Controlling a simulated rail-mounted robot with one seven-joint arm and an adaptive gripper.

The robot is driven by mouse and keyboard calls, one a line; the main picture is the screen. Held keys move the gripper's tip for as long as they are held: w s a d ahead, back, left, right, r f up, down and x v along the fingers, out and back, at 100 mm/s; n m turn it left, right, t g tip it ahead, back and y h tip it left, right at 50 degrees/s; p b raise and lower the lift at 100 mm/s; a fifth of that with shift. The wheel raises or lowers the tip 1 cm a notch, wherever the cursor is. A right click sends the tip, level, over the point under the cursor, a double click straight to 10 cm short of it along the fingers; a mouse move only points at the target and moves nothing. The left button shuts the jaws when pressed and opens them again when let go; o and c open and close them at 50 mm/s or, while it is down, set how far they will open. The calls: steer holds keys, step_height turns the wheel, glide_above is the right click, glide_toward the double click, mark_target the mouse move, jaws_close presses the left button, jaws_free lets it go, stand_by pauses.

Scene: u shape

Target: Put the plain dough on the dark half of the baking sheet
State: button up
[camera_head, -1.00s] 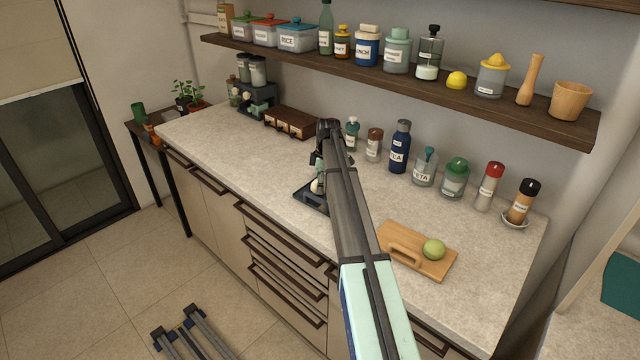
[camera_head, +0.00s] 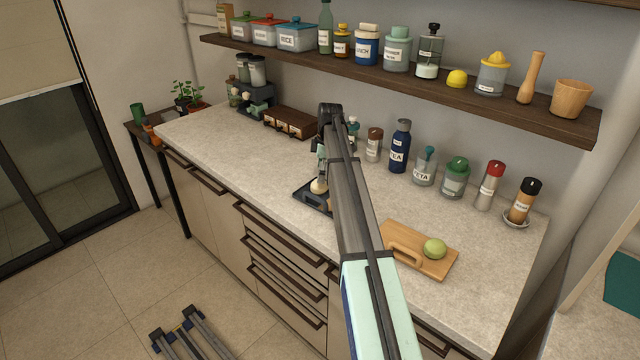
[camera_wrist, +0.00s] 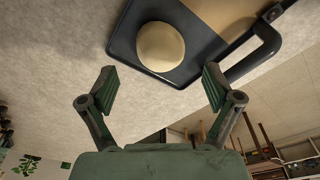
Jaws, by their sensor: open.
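The plain dough (camera_wrist: 160,46) is a pale cream ball. In the wrist view it rests on the dark part of the baking sheet (camera_wrist: 206,68), with the tan part to its right. The dough (camera_head: 318,186) and the sheet's dark edge (camera_head: 306,193) also show in the head view, where my arm hides the rest of the sheet. My gripper (camera_wrist: 160,84) is open and empty. Its fingers are apart from the dough, on its near side in the wrist view. In the head view my arm mostly covers the gripper.
A wooden board (camera_head: 405,250) with a green ball (camera_head: 434,249) lies to the right. Bottles and jars, including a blue one (camera_head: 399,146), line the wall. A brown box (camera_head: 291,121) stands behind. The counter's left stretch is mostly clear.

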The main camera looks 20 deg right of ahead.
mark_target(324, 185)
step_height(324, 185, up, 7)
steer(key=b, duration=0.1)
steer(key=shift+s+d, duration=0.25)
steer(key=shift+d, duration=0.15)
